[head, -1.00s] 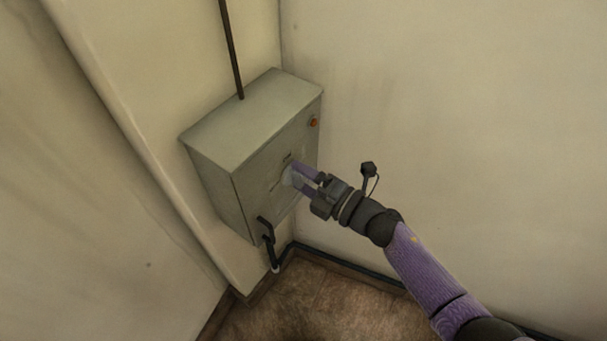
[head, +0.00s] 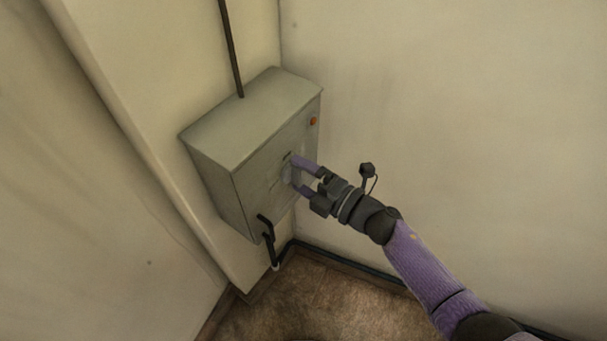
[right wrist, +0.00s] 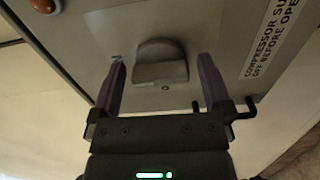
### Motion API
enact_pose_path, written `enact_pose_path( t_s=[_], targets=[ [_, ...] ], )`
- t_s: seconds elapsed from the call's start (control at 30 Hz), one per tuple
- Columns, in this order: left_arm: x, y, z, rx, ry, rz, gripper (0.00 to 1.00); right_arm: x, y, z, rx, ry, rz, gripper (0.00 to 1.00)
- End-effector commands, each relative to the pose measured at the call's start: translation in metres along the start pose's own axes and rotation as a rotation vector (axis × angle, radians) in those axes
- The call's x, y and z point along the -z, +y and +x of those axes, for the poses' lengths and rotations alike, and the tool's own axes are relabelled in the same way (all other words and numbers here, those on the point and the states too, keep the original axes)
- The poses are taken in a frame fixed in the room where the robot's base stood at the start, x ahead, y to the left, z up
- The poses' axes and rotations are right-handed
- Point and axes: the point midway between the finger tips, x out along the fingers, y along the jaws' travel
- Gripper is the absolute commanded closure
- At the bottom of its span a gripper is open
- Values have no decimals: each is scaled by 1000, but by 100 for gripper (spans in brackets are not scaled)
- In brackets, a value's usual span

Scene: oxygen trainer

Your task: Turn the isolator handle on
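The grey isolator handle (right wrist: 161,63), a rounded knob, sits on the front of a grey metal cabinet (head: 250,117). In the head view it shows only as a small pale patch (head: 287,175) beside the fingertips. My right gripper (head: 296,173) is open at the cabinet front. In the right wrist view its two purple fingers (right wrist: 161,66) stand on either side of the handle, with a gap on both sides. Whether the fingertips touch the cabinet face, I cannot tell. My left gripper is out of view.
An orange-red round light or button (head: 314,121) is at the cabinet's upper right. A black bent bar (head: 267,238) sticks out at its lower left corner. A label (right wrist: 278,40) about the compressor supply is on the front. Walls close in behind; floor (head: 320,305) lies below.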

Motion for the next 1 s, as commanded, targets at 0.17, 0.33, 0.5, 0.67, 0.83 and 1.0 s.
enact_pose_path(
  t_s=[0.17,0.33,0.5,0.67,0.83,1.0],
  targets=[
    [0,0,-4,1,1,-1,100,0,1,-12,2,-2,0,0],
    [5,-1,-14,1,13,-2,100,0,2,-55,3,-1,0,0],
    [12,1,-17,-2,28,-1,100,0,0,-90,3,-1,0,0],
    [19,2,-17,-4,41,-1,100,0,0,-100,0,0,-1,0],
    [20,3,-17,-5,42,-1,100,0,0,-100,0,0,0,0],
    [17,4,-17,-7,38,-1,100,0,0,-99,0,0,0,0]
  ],
)
